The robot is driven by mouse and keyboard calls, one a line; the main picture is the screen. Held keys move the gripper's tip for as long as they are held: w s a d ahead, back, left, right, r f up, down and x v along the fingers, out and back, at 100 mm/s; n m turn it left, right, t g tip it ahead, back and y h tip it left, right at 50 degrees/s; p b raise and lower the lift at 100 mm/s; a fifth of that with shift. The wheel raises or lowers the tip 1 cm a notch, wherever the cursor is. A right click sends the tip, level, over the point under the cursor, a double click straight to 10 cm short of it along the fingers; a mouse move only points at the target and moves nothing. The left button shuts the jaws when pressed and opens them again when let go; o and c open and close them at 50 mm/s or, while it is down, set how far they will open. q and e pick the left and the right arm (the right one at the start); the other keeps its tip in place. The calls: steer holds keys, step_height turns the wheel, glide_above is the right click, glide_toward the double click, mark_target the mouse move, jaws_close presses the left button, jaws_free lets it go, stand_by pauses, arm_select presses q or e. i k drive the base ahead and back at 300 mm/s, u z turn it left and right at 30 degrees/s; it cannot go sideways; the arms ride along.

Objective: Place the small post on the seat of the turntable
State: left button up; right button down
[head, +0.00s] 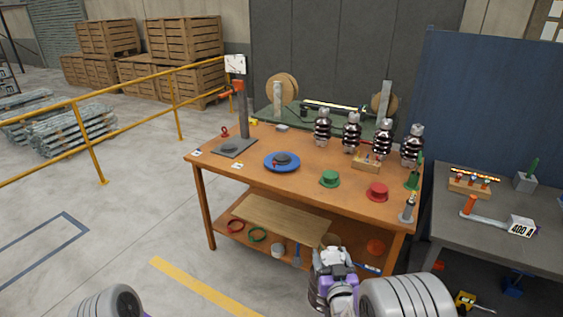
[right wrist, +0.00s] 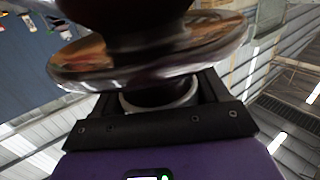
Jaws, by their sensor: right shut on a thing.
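The turntable (head: 271,164) is a blue disc on the wooden workbench, left of its middle, with a dark round seat (head: 283,158) at its centre. My right gripper (head: 333,258) is low in front of the bench's front edge, well apart from the turntable. In the right wrist view my right gripper (right wrist: 160,98) is shut on the small post (right wrist: 150,62), a dark brown, glossy piece with a wide shiny flange. The post's far end is cut off by that view's top edge. My left gripper is out of view.
Several ribbed insulators (head: 351,133) stand along the bench's back right. A gauge stand (head: 240,110) is left of the turntable. A green piece (head: 330,178) and a red piece (head: 377,191) sit right of it. The bench's front left is clear.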

mark_target(283, 157)
steer(key=u, duration=0.6)
steer(key=i, duration=1.75)
steer(key=z, duration=0.6)
